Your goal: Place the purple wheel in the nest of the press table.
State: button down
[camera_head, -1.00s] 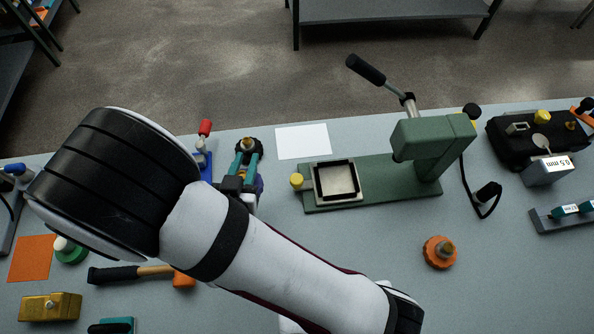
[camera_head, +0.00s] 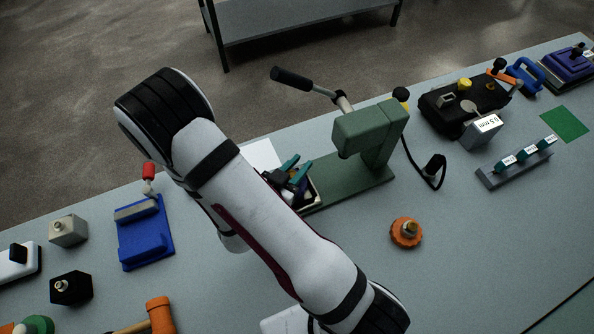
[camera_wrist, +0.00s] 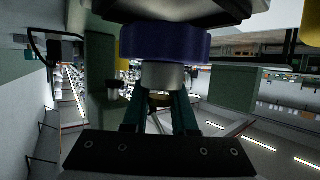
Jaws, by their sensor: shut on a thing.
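The purple wheel (camera_wrist: 165,43) shows large in the wrist view, its grey hub (camera_wrist: 162,75) towards my gripper. My gripper (camera_wrist: 160,100) has teal fingers and is shut on that hub. In the head view my gripper (camera_head: 288,172) is over the nest (camera_head: 315,196) of the green press table (camera_head: 355,185), left of the press column. A dark edge, apparently the nest frame, is close beyond the wheel in the wrist view. I cannot tell whether the wheel touches it. My arm hides much of the nest in the head view.
A blue fixture (camera_head: 145,232) stands at left. An orange wheel (camera_head: 406,232) lies at front right. The tabletop around it is clear.

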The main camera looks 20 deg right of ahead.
jog(key=shift+f, duration=1)
jog(key=shift+f, duration=0.1)
jog(key=c, duration=0.7)
grip_release()
jog(key=v, duration=1.2)
